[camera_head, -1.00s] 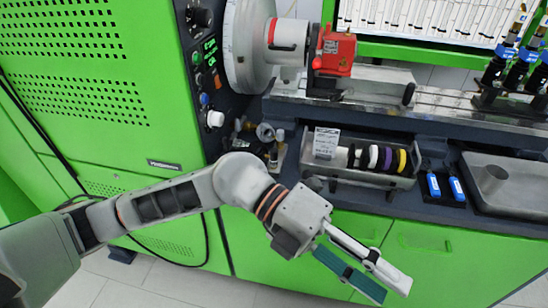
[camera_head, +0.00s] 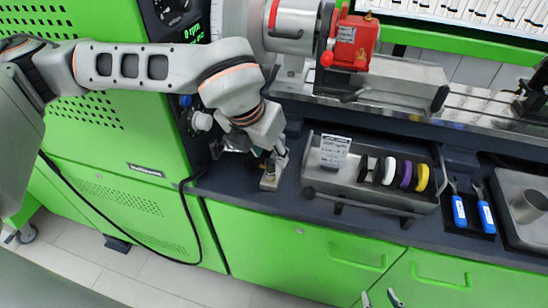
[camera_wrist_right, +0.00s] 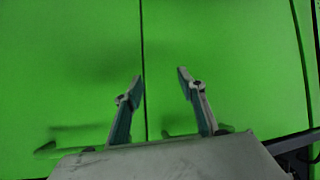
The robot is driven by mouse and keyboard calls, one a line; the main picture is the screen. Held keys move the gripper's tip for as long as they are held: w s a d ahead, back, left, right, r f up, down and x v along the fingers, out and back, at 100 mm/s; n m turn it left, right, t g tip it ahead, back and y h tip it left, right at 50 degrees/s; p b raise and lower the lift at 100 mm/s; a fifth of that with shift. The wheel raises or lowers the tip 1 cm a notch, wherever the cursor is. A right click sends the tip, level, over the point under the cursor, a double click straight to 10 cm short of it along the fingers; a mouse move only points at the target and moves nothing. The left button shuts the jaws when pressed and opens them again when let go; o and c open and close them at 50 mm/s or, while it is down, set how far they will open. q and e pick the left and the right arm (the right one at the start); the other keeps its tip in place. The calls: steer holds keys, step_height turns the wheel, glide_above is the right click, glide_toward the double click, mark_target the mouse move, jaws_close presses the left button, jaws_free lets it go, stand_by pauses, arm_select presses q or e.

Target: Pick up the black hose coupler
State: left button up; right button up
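My left gripper (camera_head: 268,172) points down at the counter's left end, beside the green cabinet. The small fittings that stood there are mostly hidden behind it and the wrist. I cannot pick out the black hose coupler for certain, nor tell whether anything is between the left fingers. My right gripper's fingertips (camera_head: 381,298) show at the bottom edge of the head view. In the right wrist view the right gripper (camera_wrist_right: 160,80) is open and empty in front of green cabinet doors.
A metal tray (camera_head: 372,197) with black, white, purple and yellow rings is right of the left gripper.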

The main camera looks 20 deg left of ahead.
mark_target(268, 164)
arm_select(q)
steer(key=shift+w+d+f, duration=0.1)
steer(key=shift+f, duration=0.85)
steer(key=f, duration=0.3)
steer(key=w+f, duration=0.1)
steer(key=shift+a+f, duration=0.15)
steer(key=shift+a, duration=0.1)
steer(key=shift+w+d+f, duration=0.1)
steer(key=shift+w+f, duration=0.15)
steer(key=shift+f, duration=0.15)
jaws_close()
